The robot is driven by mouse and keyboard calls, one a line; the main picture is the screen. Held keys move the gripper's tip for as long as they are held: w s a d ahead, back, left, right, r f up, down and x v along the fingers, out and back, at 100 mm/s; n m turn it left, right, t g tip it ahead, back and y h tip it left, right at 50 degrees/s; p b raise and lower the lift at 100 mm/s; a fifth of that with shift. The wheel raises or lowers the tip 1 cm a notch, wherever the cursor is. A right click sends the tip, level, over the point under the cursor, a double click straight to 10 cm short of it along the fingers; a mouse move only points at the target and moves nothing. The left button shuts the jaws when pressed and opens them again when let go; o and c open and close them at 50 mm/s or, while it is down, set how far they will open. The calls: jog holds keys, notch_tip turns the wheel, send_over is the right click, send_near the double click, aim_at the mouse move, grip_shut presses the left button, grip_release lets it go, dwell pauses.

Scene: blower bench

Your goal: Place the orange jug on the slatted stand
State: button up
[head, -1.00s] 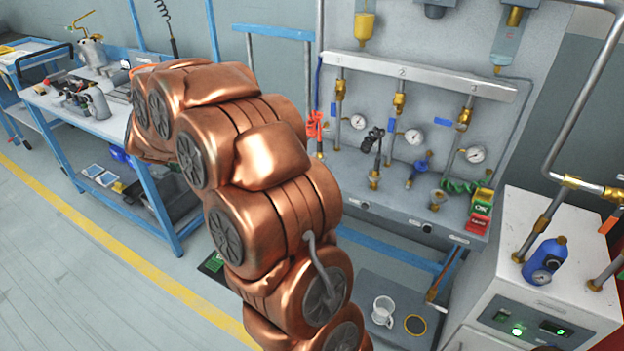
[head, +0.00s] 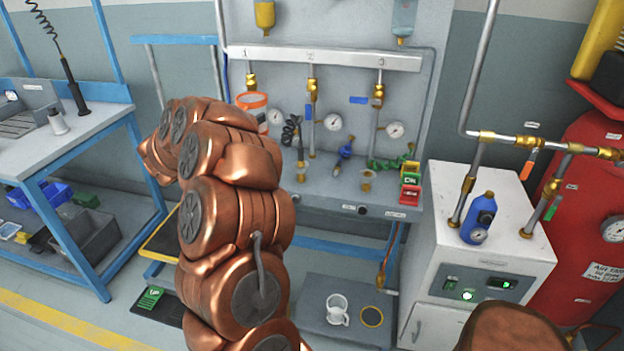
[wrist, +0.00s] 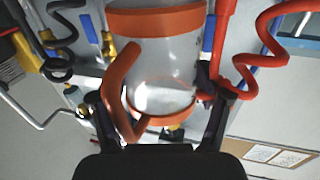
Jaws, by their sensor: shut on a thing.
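The orange jug (wrist: 160,65) is clear-walled with an orange rim, base band and handle. It fills the middle of the wrist view. My gripper (wrist: 158,118) is shut on it near its handle and lower band. In the head view the jug's orange rim (head: 252,100) shows above my copper arm, in front of the gauge panel; my arm hides the gripper there. I cannot surely pick out the slatted stand; a grey piece with dark slats (head: 18,122) sits on the left bench at the picture's edge.
The panel (head: 330,90) with pipes, gauges and a coiled cord stands behind the jug. A white cabinet (head: 450,260) with a blue bottle (head: 480,218) stands right.

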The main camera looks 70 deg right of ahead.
aim_at(262, 126)
jog(key=shift+m+g, duration=0.6)
jog(key=shift+g, duration=0.3)
jog(key=s+f, duration=0.1)
jog(key=s, duration=0.1)
jog(key=s+d+f, duration=0.1)
jog(key=f, duration=0.1)
jog(key=shift+s+b, duration=0.35)
jog(key=shift+f, duration=4.8)
jog(key=shift+f, duration=0.2)
jog(key=o, duration=1)
jog(key=shift+c, duration=0.2)
jog(key=shift+r, duration=0.25)
jog(key=v, duration=1.2)
jog(key=shift+r+b, duration=0.2)
jog(key=shift+b, duration=0.15)
